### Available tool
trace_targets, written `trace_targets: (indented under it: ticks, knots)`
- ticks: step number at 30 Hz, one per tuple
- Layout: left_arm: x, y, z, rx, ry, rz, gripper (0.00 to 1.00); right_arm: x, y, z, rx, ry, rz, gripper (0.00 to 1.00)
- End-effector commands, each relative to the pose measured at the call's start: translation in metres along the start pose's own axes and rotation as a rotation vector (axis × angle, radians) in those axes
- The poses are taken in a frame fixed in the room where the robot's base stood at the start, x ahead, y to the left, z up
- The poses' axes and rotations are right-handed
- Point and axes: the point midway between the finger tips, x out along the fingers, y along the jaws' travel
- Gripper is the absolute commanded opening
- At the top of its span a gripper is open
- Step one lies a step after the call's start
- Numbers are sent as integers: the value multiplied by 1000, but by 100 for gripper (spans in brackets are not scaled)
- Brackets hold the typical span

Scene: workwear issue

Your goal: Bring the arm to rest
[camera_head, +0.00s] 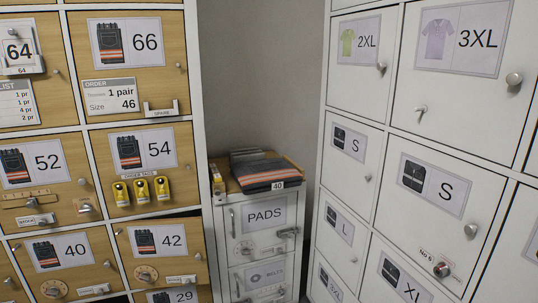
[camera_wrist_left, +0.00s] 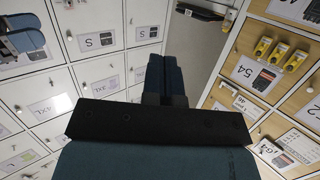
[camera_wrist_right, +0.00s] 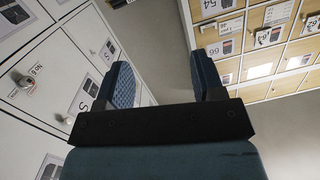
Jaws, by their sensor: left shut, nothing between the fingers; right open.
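Neither of my grippers shows in the head view. In the left wrist view my left gripper (camera_wrist_left: 163,62) has its two blue fingers together with nothing between them. It points toward the gap between the white and wooden lockers and touches nothing that I can see. In the right wrist view my right gripper (camera_wrist_right: 160,64) has its blue fingers wide apart. The space between them is empty, with grey wall and floor beyond. Which arm the task means cannot be told from the frames.
Wooden lockers (camera_head: 125,105) stand left, white lockers (camera_head: 375,125) right. Between them a low cabinet (camera_head: 262,242) marked PADS bears folded dark trousers (camera_head: 272,174) with orange stripes, labelled 40. Knobs and yellow items (camera_head: 141,191) protrude from the doors. A dark gap shows above door 42 (camera_head: 172,240).

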Motion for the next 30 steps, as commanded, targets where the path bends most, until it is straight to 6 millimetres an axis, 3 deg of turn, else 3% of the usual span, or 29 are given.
trace_targets:
  ticks: [12, 14, 23, 30]
  knots:
    - [28, 19, -40, -234, 120, -107, 0, 0, 0, 0, 0, 0, 0, 62]
    - [24, 17, -53, -228, 102, -110, 0, -2, -1, -14, -3, -16, 7, 62]
    - [15, 8, -74, -210, 5, -137, 0, -7, 3, -38, -25, -106, 45, 62]
    - [-3, -1, -102, -195, -114, -168, 0, -21, 8, -70, -47, -220, 88, 62]
